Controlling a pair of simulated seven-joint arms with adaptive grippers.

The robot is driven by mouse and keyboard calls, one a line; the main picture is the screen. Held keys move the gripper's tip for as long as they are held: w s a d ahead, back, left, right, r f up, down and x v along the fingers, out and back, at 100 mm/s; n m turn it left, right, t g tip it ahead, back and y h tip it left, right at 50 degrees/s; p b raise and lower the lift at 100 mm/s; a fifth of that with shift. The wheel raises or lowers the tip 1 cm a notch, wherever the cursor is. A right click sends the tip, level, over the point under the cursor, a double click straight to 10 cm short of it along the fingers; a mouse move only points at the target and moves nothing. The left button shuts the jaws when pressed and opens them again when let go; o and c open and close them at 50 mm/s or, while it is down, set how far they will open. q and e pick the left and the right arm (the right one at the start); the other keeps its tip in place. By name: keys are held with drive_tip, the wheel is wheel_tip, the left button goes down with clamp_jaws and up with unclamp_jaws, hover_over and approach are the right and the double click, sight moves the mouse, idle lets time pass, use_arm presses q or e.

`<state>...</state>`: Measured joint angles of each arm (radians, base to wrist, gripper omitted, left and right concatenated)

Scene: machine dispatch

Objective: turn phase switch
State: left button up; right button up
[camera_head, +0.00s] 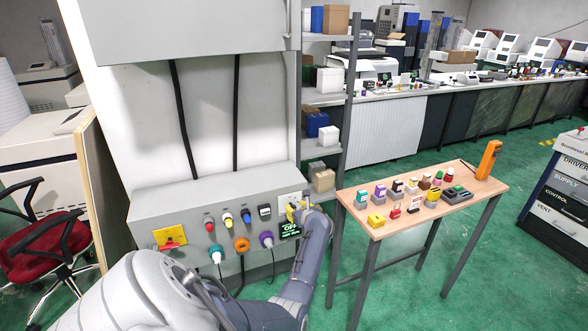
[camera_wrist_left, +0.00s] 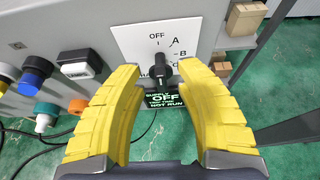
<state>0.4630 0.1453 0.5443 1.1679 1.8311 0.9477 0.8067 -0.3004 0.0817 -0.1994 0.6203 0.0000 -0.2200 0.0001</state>
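The phase switch is a black rotary knob (camera_wrist_left: 160,69) on a white square plate (camera_wrist_left: 140,38) marked OFF, A, B and a further label partly hidden by the knob. Which mark the knob points to is hard to tell. My left gripper (camera_wrist_left: 160,68) is open, its yellow fingers on either side of the knob with a gap on both sides. My right gripper is not in view.
A black sign with green letters reading OFF (camera_head: 289,230) sits just below the plate. Coloured buttons and plugs line the panel to the left, including a purple plug (camera_head: 266,239). A wooden table (camera_head: 350,191) with small parts stands to the right, by a shelf (camera_head: 330,98).

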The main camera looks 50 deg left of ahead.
use_arm(q)
drive_tip(key=shift+x, duration=1.05)
drive_tip(key=shift+c, duration=0.2)
clamp_jaws()
